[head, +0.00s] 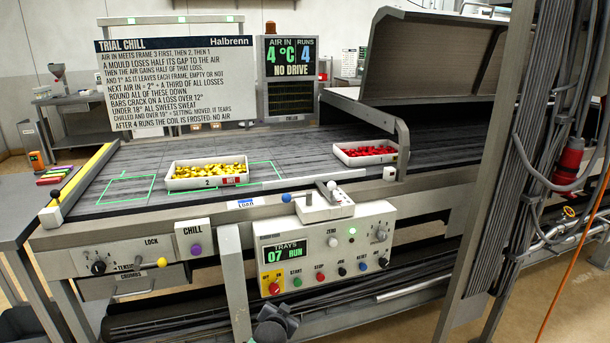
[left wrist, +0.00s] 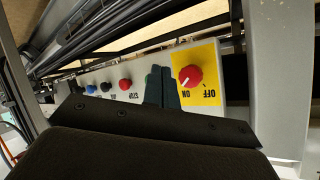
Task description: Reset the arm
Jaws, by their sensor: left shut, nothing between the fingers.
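My left gripper (left wrist: 161,80) is shut and empty in the left wrist view, its fingertips close to the face of the control box. It lies between the red ON/OFF knob (left wrist: 191,76) on its yellow plate and the red STOP button (left wrist: 125,84). The green START button (head: 297,282) shows in the head view but is hidden behind the fingers in the wrist view; I cannot tell whether they touch it. Dark parts of my left arm (head: 275,325) show at the bottom of the head view, below the control box (head: 340,250). My right gripper is out of view.
The conveyor (head: 300,165) carries a tray of yellow sweets (head: 206,182) and a tray of red sweets (head: 366,160). The hood (head: 435,60) is raised. The box display reads "TRAYS 07 RUN" (head: 286,250). A frame post (head: 495,150) and cables stand at right.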

